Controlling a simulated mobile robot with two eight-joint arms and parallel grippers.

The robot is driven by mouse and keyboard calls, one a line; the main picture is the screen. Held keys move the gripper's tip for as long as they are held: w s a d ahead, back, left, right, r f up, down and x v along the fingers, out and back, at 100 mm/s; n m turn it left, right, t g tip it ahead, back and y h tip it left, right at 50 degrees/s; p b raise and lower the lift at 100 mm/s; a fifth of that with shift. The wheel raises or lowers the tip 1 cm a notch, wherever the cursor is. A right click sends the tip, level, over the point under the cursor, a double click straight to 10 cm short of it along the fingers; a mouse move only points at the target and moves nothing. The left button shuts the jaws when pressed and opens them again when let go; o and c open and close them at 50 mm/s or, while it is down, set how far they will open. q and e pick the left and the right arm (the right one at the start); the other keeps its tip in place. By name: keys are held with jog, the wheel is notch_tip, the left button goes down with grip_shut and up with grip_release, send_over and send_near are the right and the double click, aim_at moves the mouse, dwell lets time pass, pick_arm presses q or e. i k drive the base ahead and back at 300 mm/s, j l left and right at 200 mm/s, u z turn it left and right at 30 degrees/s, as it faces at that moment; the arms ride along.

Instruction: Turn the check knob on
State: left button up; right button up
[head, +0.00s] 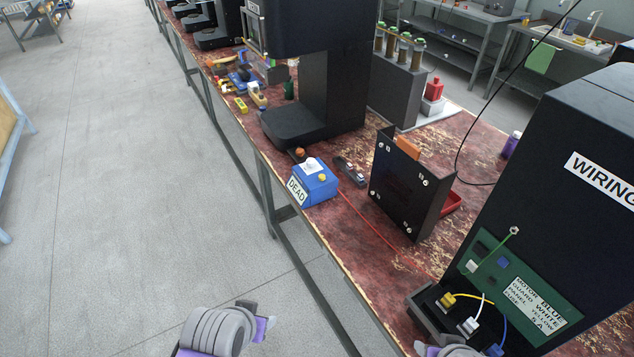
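A blue box (314,187) labelled DEAD sits near the table's left edge. A small yellow knob (322,177) and a white patch (311,166) show on its top. I cannot tell the knob's setting, and no label reading "check" is legible. A red lead (373,223) runs from the box along the table. My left gripper (258,322), grey with purple parts, is at the bottom, over the floor and well short of the box. My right gripper (452,350) is mostly cut off at the bottom edge, by the wiring unit. Neither gripper's opening can be made out.
A black panel (402,190) stands right of the box. The black WIRING unit (570,170) has a green board (510,290) and yellow, white and blue leads. A black machine (335,85) stands behind the box. Floor (130,150) left of the table is clear.

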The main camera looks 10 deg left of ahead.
aim_at(310, 161)
jog(key=i+j, duration=0.25)
jog(key=i, duration=0.15)
jog(key=i+j+u, duration=0.1)
jog(key=i+j, duration=0.15)
jog(key=i, duration=0.15)
jog(key=i+j, duration=0.2)
jog(key=i, duration=0.2)
